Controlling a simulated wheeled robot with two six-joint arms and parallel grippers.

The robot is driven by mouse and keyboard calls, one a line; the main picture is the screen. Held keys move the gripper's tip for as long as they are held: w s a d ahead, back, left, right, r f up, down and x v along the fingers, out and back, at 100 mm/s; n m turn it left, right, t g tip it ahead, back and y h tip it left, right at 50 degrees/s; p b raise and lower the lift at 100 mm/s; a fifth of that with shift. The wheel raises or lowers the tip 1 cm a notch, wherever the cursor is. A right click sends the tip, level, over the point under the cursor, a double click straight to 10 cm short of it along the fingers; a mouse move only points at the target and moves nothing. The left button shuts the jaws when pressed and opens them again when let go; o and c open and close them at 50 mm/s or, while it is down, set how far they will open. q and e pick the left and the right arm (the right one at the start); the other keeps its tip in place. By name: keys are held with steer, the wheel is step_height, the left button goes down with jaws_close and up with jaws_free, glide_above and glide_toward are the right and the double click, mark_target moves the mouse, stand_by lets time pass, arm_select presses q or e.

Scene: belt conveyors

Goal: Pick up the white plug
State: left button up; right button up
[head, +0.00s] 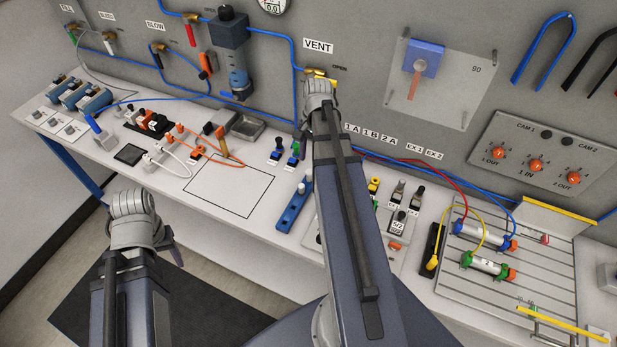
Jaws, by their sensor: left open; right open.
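A small white plug (152,158) with a white cable lies on the left part of the bench, in front of the power strip. My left gripper (172,246) is low, in front of the bench edge, below and to the right of the plug and apart from it. Its jaws are open and mostly hidden by my wrist.
Orange plugs and cable (190,136) lie right of the white plug, near a power strip (150,122). A black-outlined square (230,190) on the bench is empty. A blue block (294,205) stands right of it. Cylinders with hoses (485,235) fill the right side.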

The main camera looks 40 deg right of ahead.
mark_target(310, 171)
steer(key=shift+s+a+f+b, duration=0.1)
steer(key=shift+a+f+b, duration=0.05)
steer(key=shift+f+b, duration=0.85)
steer(key=shift+s+a+f+b, duration=0.1)
steer(key=shift+a+f+b, duration=0.1)
steer(key=shift+f+b, duration=0.85)
steer(key=shift+s+a+f+b, duration=0.1)
steer(key=shift+a+f+b, duration=0.05)
steer(key=shift+f+b, duration=0.85)
steer(key=shift+p, duration=0.3)
jaws_close()
